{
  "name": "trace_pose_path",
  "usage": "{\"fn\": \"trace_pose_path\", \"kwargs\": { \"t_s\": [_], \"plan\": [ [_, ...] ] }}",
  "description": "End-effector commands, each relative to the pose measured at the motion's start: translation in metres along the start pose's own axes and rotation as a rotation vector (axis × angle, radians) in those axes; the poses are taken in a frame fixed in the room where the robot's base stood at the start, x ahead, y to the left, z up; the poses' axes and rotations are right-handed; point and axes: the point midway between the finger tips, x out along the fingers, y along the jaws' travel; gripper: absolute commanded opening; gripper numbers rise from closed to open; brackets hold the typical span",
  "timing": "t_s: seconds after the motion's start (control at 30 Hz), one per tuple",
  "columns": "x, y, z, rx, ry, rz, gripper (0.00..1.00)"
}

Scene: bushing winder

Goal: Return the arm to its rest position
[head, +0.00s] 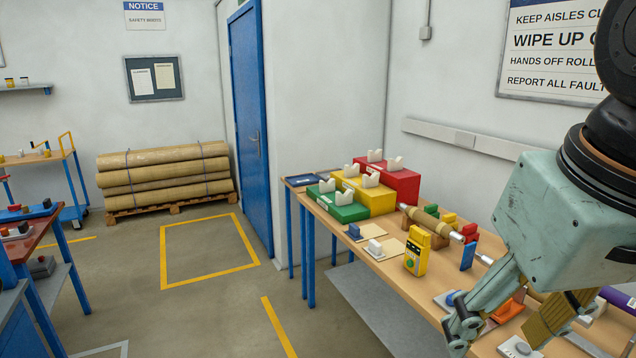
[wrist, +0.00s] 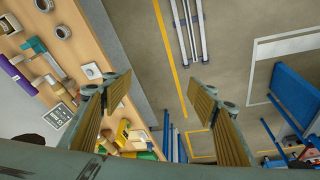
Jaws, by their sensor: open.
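My gripper (head: 508,322) hangs at the lower right of the head view, over the front edge of the wooden workbench (head: 384,262). In the wrist view, the two tan-padded fingers of my gripper (wrist: 163,98) stand wide apart. Nothing is between them, and bare floor shows through the gap. My arm comes down from the upper right corner of the head view and hides part of the bench's right end.
Green (head: 337,205), yellow (head: 366,194) and red (head: 391,183) boxes stand at the bench's far end. A yellow handheld device (head: 416,251) stands upright near its front edge. A red-topped table (head: 40,224) stands at left. The floor between is clear.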

Motion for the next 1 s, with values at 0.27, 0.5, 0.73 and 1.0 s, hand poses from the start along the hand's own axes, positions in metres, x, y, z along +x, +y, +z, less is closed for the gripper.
{"fn": "trace_pose_path", "kwargs": {
  "t_s": [0.27,0.5,0.73,1.0],
  "plan": [
    [0.0,-0.008,0.041,0.031,0.023,-0.005,0.53],
    [0.001,-0.01,0.055,0.043,0.03,-0.007,0.53],
    [0.001,-0.01,0.056,0.044,0.031,-0.007,0.53],
    [0.001,-0.01,0.056,0.044,0.031,-0.007,0.53]
  ]
}}
